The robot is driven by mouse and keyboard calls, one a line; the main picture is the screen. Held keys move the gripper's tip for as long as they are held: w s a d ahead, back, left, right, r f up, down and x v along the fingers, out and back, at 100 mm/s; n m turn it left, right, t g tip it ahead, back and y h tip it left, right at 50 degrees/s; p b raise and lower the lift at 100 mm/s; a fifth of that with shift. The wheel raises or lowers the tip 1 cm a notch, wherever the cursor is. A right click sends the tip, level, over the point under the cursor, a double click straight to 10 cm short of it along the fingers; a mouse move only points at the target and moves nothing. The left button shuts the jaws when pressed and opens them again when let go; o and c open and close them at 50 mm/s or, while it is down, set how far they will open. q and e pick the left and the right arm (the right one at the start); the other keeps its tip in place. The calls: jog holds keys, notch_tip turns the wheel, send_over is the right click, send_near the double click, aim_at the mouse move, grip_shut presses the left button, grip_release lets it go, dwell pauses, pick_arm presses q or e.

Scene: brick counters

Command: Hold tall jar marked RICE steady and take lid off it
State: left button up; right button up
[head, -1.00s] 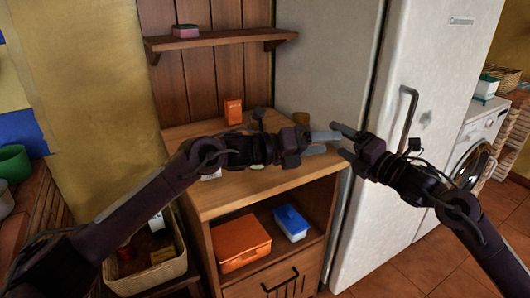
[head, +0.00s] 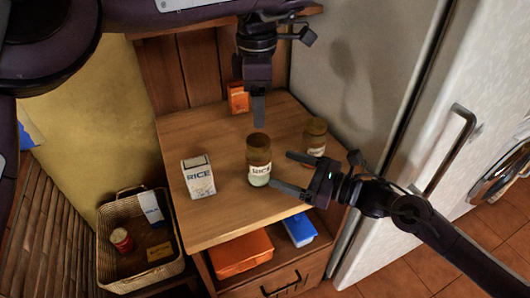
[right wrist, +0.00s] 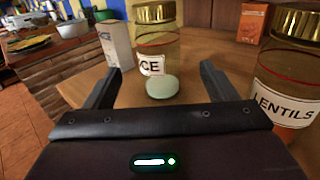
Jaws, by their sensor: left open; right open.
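The tall RICE jar (head: 260,171) stands upright on the wooden counter, a glass jar with pale contents low inside and a brownish lid (head: 258,141) on top. It also shows in the right wrist view (right wrist: 155,48), lined up between my right fingers. My right gripper (head: 281,170) is open at the jar's right side, its fingers pointing at it; contact cannot be told. My left gripper (head: 258,120) points down just above the lid, empty. Its fingers overlap edge-on in the head view, so their gap is hidden.
A LENTILS jar (right wrist: 284,88) stands close to the right of the RICE jar. A RICE box (head: 199,178) is to its left, and an orange packet (head: 238,98) behind. The fridge (head: 400,180) borders the counter's right.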

aim_at(270, 164)
pick_arm(q)
jog(key=shift+a, duration=0.15)
pick_arm(e)
jog(key=shift+a+f, duration=0.1)
jog(key=shift+a, duration=0.15)
jog(key=shift+x, duration=3.6)
grip_shut()
pick_arm(q)
jog(key=shift+f, duration=4)
jog(key=shift+c, duration=0.2)
